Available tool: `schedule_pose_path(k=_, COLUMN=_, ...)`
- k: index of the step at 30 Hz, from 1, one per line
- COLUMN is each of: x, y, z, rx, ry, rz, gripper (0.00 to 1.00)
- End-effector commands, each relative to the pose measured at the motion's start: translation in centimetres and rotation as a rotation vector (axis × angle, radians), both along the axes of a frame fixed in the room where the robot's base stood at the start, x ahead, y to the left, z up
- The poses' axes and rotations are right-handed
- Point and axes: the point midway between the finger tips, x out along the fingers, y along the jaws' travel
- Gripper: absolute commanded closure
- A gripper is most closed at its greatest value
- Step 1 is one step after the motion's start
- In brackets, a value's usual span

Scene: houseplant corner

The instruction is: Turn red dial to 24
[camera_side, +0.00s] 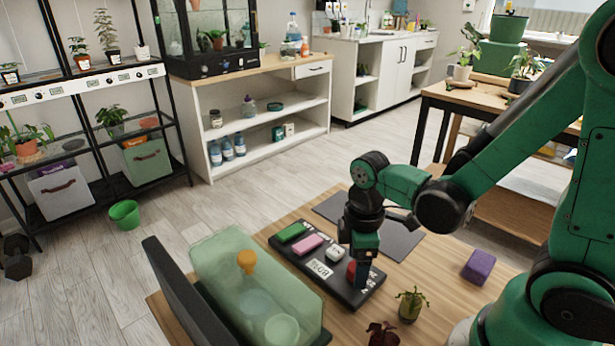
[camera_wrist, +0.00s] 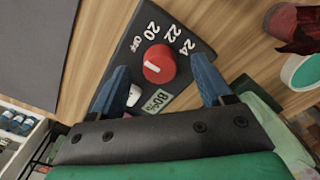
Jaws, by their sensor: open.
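The red dial (camera_wrist: 158,63) sits on a dark control panel (camera_wrist: 187,42). White marks OFF, 20, 22 and 24 curve around one side of it. A short white line shows on the dial's face, towards its lower left in the wrist view; I cannot tell which mark it points to. My gripper (camera_wrist: 160,64) is open, with one blue finger on each side of the dial; contact is not clear. In the side view my gripper (camera_side: 362,276) points down over the panel's near right end, and the dial (camera_side: 351,270) is partly hidden behind it.
The panel also carries a green block (camera_side: 290,232), a pink block (camera_side: 307,243), a white knob (camera_side: 335,254) and a pale label (camera_side: 320,268). A translucent green bin (camera_side: 230,262) stands left. A small potted plant (camera_side: 411,305) and purple block (camera_side: 479,266) stand right.

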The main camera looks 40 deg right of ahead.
Motion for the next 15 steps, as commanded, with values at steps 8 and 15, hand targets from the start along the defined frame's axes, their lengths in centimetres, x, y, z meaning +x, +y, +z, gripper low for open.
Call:
schedule_pose_path(k=8, x=-0.06, y=0.0, z=-0.69, rx=0.0, ry=0.0, rz=-0.001, gripper=0.28)
schedule_pose_path(k=15, x=-0.06, y=0.0, z=-0.68, rx=0.0, ry=0.0, rz=-0.001, gripper=0.48)
